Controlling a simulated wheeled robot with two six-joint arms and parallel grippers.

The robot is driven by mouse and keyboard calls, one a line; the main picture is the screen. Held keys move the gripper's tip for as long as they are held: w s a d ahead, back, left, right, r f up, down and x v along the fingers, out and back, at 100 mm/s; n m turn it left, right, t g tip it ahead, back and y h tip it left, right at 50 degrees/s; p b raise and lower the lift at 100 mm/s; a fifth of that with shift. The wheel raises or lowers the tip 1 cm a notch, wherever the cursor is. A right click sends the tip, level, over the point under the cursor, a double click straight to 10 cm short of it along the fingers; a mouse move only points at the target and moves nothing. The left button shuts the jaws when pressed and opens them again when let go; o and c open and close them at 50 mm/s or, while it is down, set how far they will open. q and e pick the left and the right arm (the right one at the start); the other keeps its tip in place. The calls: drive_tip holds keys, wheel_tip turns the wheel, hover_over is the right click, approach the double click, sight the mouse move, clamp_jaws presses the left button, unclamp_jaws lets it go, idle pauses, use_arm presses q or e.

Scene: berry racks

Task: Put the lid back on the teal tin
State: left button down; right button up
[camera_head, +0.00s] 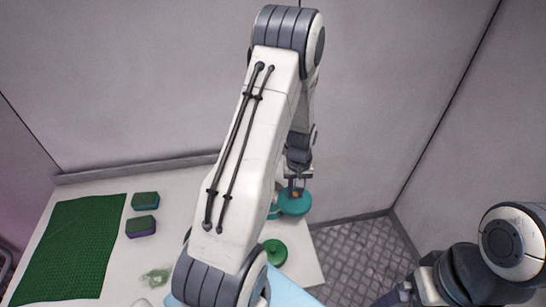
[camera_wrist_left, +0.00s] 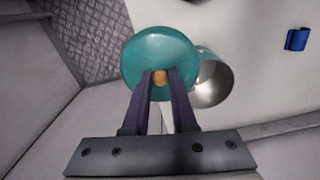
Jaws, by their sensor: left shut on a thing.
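My left gripper (camera_head: 297,191) is shut on the light-brown knob (camera_wrist_left: 159,77) of a round teal lid (camera_head: 295,206). In the left wrist view the lid (camera_wrist_left: 155,48) fills the space past my fingertips (camera_wrist_left: 160,78). The open tin (camera_wrist_left: 226,76) shows a bare metal inside there, to the right of the lid and partly covered by it. In the head view only a teal sliver of the tin (camera_head: 273,212) shows left of the lid, mostly behind my arm. The gap between lid and tin cannot be judged. My right gripper is not in view.
A round green object (camera_head: 273,254) is on the white table (camera_head: 301,262) in front of the tin. Two green-topped sponges (camera_head: 144,201) (camera_head: 141,227), a green mat (camera_head: 70,248) and a greenish smear (camera_head: 156,278) are at the left. A blue surface (camera_head: 287,293) is at the front. Tiled floor lies right.

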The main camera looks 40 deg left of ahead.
use_arm(q)
drive_tip(key=a+r+n+p, duration=0.35)
drive_tip(key=a+n, duration=0.25)
drive_tip(key=a, duration=0.3)
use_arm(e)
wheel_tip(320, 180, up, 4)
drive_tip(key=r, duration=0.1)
use_arm(q)
wheel_tip(320, 180, down, 6)
drive_tip(key=b, duration=0.5)
drive_tip(key=shift+s+a, duration=0.35)
drive_tip(key=shift+s, duration=0.05)
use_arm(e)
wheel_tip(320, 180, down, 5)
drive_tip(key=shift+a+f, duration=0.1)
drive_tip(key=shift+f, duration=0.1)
use_arm(q)
drive_tip(key=shift+f, duration=0.2)
idle(0.4)
drive_tip(key=shift+c, duration=0.8)
unclamp_jaws()
drive_tip(key=shift+r, duration=0.1)
